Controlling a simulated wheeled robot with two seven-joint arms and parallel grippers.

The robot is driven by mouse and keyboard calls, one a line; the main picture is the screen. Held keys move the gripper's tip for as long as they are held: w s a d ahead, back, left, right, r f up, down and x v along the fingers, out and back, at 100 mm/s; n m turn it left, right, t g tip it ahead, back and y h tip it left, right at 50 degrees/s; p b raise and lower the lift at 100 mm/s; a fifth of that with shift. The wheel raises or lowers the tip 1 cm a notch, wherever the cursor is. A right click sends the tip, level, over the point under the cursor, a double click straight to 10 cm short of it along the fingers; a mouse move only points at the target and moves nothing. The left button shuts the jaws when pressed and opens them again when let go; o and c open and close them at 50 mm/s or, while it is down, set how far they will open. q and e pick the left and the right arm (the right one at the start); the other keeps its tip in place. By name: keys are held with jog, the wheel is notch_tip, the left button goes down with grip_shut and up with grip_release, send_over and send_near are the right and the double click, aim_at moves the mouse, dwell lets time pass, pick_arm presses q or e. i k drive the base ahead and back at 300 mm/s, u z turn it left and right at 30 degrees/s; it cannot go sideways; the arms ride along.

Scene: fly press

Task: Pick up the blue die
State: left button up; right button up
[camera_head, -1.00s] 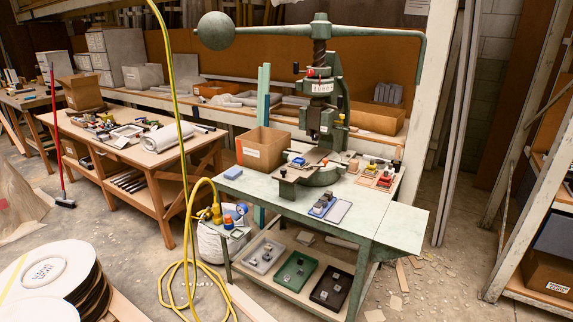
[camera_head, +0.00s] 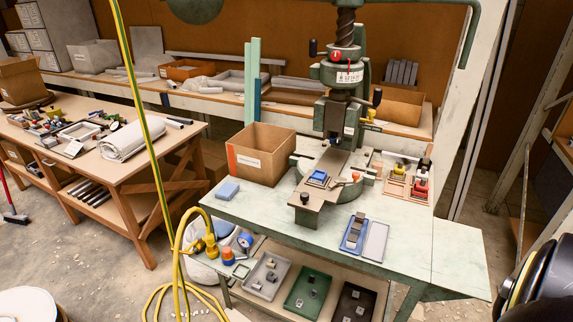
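A small blue block with a grey top, which looks like the blue die (camera_head: 318,177), sits on the flat slide plate (camera_head: 325,190) of the green fly press (camera_head: 340,110). The plate juts towards me over the pale green bench (camera_head: 270,208). A plain light-blue block (camera_head: 228,190) lies on the bench to the left, in front of the cardboard box. Neither of my grippers shows in the view. A dark rounded part at the lower right corner looks like part of my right arm.
An open cardboard box (camera_head: 260,153) stands left of the press. A blue tray (camera_head: 355,232) with grey blocks and a grey tray (camera_head: 375,241) lie at the front. A wooden rack (camera_head: 408,178) is at the right. A yellow hose (camera_head: 153,150) hangs at the left.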

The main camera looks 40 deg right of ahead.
aim_at(318, 177)
jog(key=z, duration=0.65)
jog(key=i, duration=1.15)
jog(key=z, duration=0.9)
